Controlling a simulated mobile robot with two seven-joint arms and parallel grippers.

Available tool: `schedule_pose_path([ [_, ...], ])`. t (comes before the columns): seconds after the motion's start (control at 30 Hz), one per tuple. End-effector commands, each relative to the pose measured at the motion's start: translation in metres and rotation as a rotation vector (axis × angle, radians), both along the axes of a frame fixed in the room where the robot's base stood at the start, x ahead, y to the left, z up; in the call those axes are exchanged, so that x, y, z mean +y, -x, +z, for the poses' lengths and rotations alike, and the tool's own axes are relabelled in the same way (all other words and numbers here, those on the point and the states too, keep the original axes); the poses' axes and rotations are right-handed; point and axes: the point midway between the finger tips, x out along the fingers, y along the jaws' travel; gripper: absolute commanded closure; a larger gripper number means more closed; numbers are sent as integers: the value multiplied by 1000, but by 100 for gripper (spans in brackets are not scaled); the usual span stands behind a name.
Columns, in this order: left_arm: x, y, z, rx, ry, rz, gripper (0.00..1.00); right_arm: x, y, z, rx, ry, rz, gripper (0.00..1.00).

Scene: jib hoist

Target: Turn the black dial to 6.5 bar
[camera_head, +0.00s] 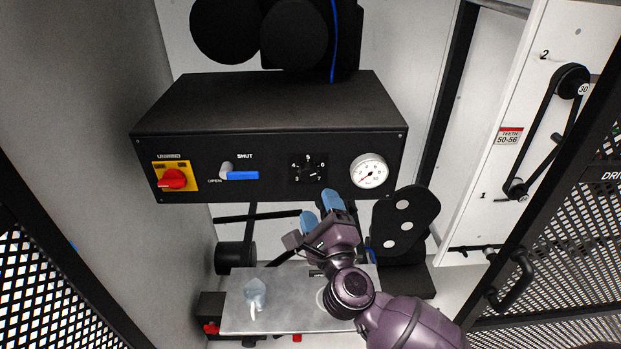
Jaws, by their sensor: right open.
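The black dial (308,173) sits on the front of a black control box, between a blue-handled valve and a round gauge. Small white marks surround it; its exact setting is too small to read. My left gripper is not in view.
The control box (270,112) also carries a red rotary switch (173,179) on a yellow plate and a blue lever (242,175). Below is a grey metal plate (290,312) with a pale bottle-like object (255,293). A mesh door (560,240) stands at the right.

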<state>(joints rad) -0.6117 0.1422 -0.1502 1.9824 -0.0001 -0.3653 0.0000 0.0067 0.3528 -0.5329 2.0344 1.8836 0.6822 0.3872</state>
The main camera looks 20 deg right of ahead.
Motion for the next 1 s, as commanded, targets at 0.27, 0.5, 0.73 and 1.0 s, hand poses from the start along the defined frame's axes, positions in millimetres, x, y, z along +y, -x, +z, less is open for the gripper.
schedule_pose_path([
  [0.27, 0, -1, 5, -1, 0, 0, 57, -2, -47, 12, -2, 3, 1, 34],
  [0.5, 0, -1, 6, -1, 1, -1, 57, -3, -70, 15, 0, 2, 0, 34],
  [0.73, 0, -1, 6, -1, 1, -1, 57, -4, -75, 16, 0, 2, 1, 34],
  [1.0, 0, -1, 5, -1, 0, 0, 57, -4, -74, 16, 0, 2, 1, 51],
])
